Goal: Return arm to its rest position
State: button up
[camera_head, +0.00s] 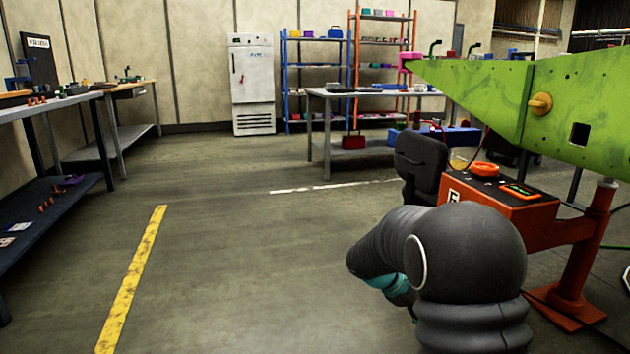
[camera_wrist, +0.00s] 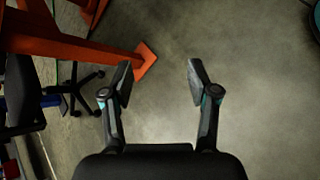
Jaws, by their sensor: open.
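My gripper (camera_wrist: 157,82) is open and empty in the wrist view, its two fingers spread apart over bare concrete floor. In the head view my dark grey arm shows at the lower right, bent, and its end is mostly hidden behind the arm's own links. A green wing panel (camera_head: 575,105) stands to the right, above and behind the arm. An orange stand (camera_head: 582,255) is close on the right of the arm, and its foot (camera_wrist: 147,62) shows in the wrist view beyond the left finger, apart from it.
An orange-red box (camera_head: 500,205) with a round item on top sits just behind my arm. A black chair (camera_head: 420,160) is behind it. A workbench (camera_head: 60,105) lines the left side. Open floor (camera_head: 230,230) with a yellow line (camera_head: 132,280) lies at left and centre.

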jog(key=s+a+r+m+t+y+p, duration=0.15)
jog(key=s+a+r+m+y, duration=0.3)
jog(key=s, duration=0.65)
jog(key=s+a+r+m+y+p, duration=0.35)
jog(key=s+a+r+m, duration=0.2)
jog(key=s, duration=0.55)
jog(key=s+a+r+t+y+p, duration=0.1)
jog(key=s+r+t+p, duration=0.1)
jog(key=s+r, duration=0.5)
notch_tip(320, 180, up, 2)
jog(key=shift+s+a+r+m+t+y+p, duration=0.2)
jog(key=shift+m+t+y+p, duration=0.15)
jog(key=shift+t, duration=0.5)
jog(key=shift+c, duration=0.3)
